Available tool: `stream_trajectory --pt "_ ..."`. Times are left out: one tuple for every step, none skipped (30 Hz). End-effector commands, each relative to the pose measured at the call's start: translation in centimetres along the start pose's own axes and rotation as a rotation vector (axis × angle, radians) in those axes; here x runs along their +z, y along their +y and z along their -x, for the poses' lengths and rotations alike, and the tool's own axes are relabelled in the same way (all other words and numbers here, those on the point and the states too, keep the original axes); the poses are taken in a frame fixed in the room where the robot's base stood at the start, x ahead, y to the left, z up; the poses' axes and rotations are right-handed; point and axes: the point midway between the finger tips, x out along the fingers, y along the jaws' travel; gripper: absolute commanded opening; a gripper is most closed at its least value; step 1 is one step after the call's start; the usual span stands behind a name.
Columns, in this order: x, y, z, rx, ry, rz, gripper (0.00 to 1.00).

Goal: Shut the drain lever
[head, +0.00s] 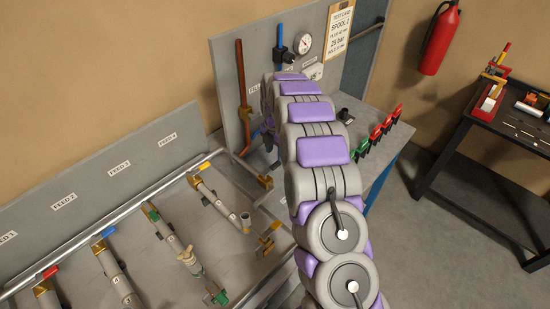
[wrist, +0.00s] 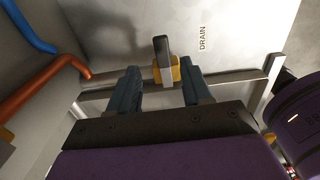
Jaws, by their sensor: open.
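The drain lever (wrist: 163,52) shows in the wrist view as a dark grey handle on a yellow body, beside a panel marked DRAIN (wrist: 202,38). The handle points up in the picture. My gripper (wrist: 160,90) is open, with its two dark fingers apart. The lever appears in the gap between them, at or just beyond the fingertips; I cannot tell whether they touch it. In the head view my arm covers the drain area, and the lever and fingertips cannot be made out.
An orange pipe (wrist: 40,88) and a blue pipe (wrist: 28,28) run at the left of the wrist view. A metal rail crosses behind the fingers. In the head view, a gauge panel (head: 228,75) stands behind my arm, a feed-pipe bench lies left, and red and green clamps (head: 380,128) sit right.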

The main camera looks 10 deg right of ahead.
Motion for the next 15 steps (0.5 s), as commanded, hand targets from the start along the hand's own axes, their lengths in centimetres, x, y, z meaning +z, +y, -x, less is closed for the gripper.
stream_trajectory --pt "0.1 0.1 1.5 0.005 -0.004 -0.001 0.49" --pt "0.1 0.1 2.1 0.004 -0.003 -0.001 0.49" --pt "0.1 0.1 3.0 0.003 -0.002 -0.001 0.49" --pt "0.1 0.1 3.7 0.004 -0.003 -0.001 0.49" --pt "0.1 0.1 4.3 0.004 -0.003 -0.001 0.49" --pt "0.1 0.1 5.1 0.003 -0.002 -0.001 0.49" --pt "0.1 0.1 5.7 0.0 -0.001 0.0 0.49" --pt "0.1 0.0 6.4 -0.001 0.0 0.0 0.49" --pt "0.1 0.1 7.2 0.001 -0.001 0.0 0.49" --pt "0.1 0.1 7.8 0.002 -0.002 0.0 0.49" --pt "0.1 0.2 8.4 0.003 -0.003 0.0 0.49" --pt "0.1 0.1 9.1 0.002 -0.002 0.0 0.49" --pt "0.1 0.1 9.6 0.001 -0.002 0.0 0.49" --pt "0.1 0.1 10.0 0.001 -0.002 0.0 0.49" --pt "0.1 0.2 10.5 0.001 -0.002 0.001 0.49"
